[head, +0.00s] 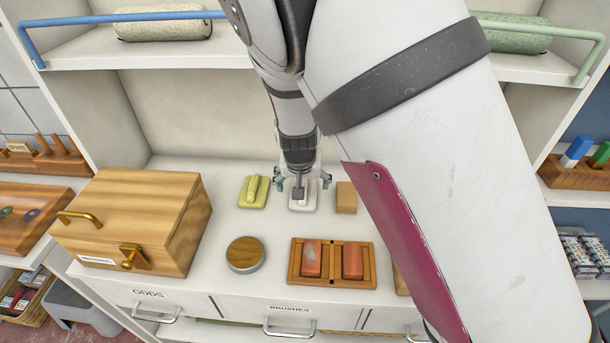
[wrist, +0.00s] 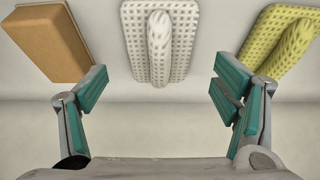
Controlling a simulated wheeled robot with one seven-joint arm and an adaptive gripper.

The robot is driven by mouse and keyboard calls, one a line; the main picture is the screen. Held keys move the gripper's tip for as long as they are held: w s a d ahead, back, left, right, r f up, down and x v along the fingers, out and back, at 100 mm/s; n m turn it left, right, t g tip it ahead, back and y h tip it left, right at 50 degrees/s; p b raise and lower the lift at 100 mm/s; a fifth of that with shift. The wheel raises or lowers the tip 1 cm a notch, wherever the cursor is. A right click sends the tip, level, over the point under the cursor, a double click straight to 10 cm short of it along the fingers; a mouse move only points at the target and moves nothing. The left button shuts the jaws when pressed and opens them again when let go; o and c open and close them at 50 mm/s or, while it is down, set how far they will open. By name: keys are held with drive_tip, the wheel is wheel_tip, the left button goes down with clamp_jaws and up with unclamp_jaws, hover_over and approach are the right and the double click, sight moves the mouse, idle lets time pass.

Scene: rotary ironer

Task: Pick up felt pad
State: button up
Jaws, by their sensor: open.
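A pale white pad with a dotted surface and a raised ridge handle (head: 304,206) lies on the white counter, partly hidden under my gripper (head: 303,183) in the head view. It also shows at the top middle of the wrist view (wrist: 184,40). A similar yellow-green pad (head: 252,192) lies to its left in the head view, and a plain tan block (head: 346,198) to its right. The frames do not label which is felt. My gripper is open and empty, with its teal-padded fingers (wrist: 160,90) wide apart, in line with the white pad in the wrist view.
A wooden box with brass handles (head: 135,220) stands at the left. A round wood-topped tin (head: 247,254) and a wooden tray (head: 331,282) with two reddish blocks sit in front. A shelf with a blue rail (head: 130,17) hangs above. My arm covers the right side.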

drive_tip(key=x, duration=0.3)
drive_tip(key=shift+f, duration=0.1)
drive_tip(key=shift+s, duration=0.1)
drive_tip(key=c, duration=1.1)
drive_tip(key=shift+c, duration=0.2)
